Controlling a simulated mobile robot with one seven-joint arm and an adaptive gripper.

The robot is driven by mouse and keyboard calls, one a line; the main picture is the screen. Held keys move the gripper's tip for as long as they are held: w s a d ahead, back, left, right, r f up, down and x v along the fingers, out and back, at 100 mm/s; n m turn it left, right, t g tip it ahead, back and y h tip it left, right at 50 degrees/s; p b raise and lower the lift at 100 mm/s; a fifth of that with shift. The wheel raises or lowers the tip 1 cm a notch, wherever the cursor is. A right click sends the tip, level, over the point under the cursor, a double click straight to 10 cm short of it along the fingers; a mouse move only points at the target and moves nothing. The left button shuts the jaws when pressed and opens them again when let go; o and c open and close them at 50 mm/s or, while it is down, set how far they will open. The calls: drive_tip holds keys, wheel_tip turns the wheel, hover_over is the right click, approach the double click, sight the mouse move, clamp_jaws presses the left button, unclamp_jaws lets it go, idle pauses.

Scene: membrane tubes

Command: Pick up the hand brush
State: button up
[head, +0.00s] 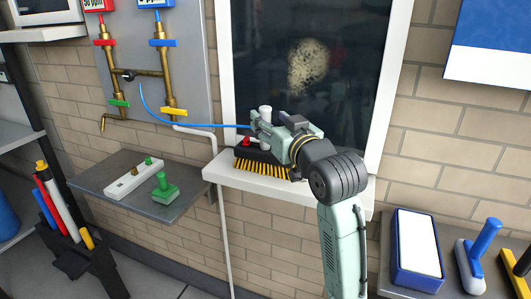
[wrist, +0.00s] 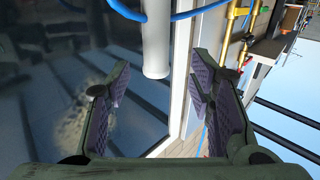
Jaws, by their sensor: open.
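The hand brush (head: 262,168) has a dark body and yellow bristles and lies on the white window sill in the head view. My gripper (head: 262,124) is above it, in front of the dark window, and partly covers it from view. In the wrist view my gripper (wrist: 158,86) has its two purple-lined jaws wide apart with nothing clasped. A white cylinder (wrist: 155,38) shows between and beyond the jaws, and a white cylinder (head: 265,112) stands by the gripper in the head view. I cannot tell whether it belongs to the brush. The brush's bristles do not show in the wrist view.
A small red object (head: 246,141) is by the brush. A blue hose (head: 205,128) runs to the gripper area from brass pipes (head: 168,75). A grey shelf (head: 140,195) holds a green stamp-like tool (head: 165,188). A blue tray (head: 416,250) and blue-handled tool (head: 470,262) are right.

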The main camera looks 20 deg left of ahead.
sight(268, 117)
drive_tip(key=p+x, duration=0.1)
drive_tip(key=x, duration=0.4)
drive_tip(key=shift+w+d+f+p, duration=0.1)
drive_tip(key=shift+d+f+p, duration=0.15)
drive_tip(key=shift+p, duration=0.1)
drive_tip(key=shift+c, duration=0.5)
clamp_jaws()
drive_tip(key=shift+r, duration=0.1)
